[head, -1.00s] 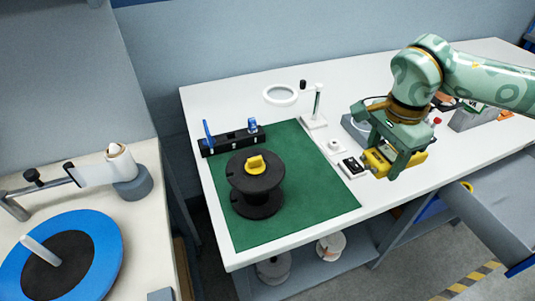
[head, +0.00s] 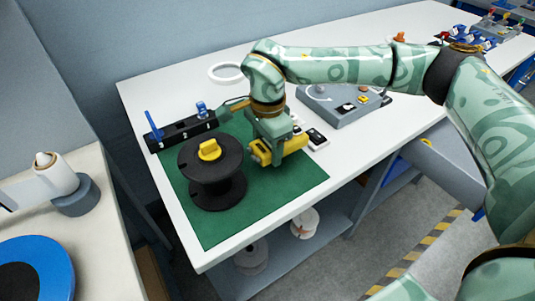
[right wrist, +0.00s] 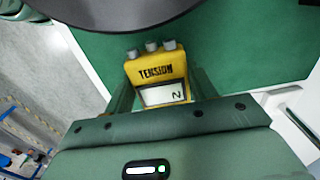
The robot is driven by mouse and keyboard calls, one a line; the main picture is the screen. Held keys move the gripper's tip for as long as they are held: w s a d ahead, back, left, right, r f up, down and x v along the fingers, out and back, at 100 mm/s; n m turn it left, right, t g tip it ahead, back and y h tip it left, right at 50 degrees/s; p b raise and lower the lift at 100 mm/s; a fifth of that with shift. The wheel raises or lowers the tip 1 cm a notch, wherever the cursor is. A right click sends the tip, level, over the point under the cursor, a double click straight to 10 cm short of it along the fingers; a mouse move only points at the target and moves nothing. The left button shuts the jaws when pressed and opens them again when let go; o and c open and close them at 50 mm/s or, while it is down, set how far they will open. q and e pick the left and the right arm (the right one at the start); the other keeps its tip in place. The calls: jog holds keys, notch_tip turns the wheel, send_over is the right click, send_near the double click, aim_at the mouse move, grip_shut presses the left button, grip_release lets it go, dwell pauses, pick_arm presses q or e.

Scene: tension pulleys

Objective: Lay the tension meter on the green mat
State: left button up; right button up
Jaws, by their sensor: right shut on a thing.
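The yellow tension meter (right wrist: 158,70) is between the fingers of my right gripper in the right wrist view, with its label, display and small grey rollers showing. My right gripper (head: 277,150) is shut on it. In the head view the tension meter (head: 262,152) is over the right part of the green mat (head: 270,200), beside the black spool. I cannot tell whether it touches the mat. The mat also shows in the right wrist view (right wrist: 245,55). My left gripper is not in view.
A black spool (head: 212,175) with a yellow piece on top stands on the mat. A black rail (head: 181,132) with blue parts lies along the mat's back left. A grey device (head: 345,108) stands to the right. The mat's front is clear.

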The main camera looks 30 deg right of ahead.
aim_at(268, 145)
notch_tip(268, 145, down, 3)
jog(key=shift+d+r+b, duration=0.1)
jog(key=shift+b, duration=0.25)
jog(key=shift+r, duration=0.1)
jog(key=shift+f, duration=0.6)
jog(key=o, duration=1.2)
notch_tip(268, 145, up, 13)
jog(key=p, duration=0.3)
jog(key=shift+r, duration=0.15)
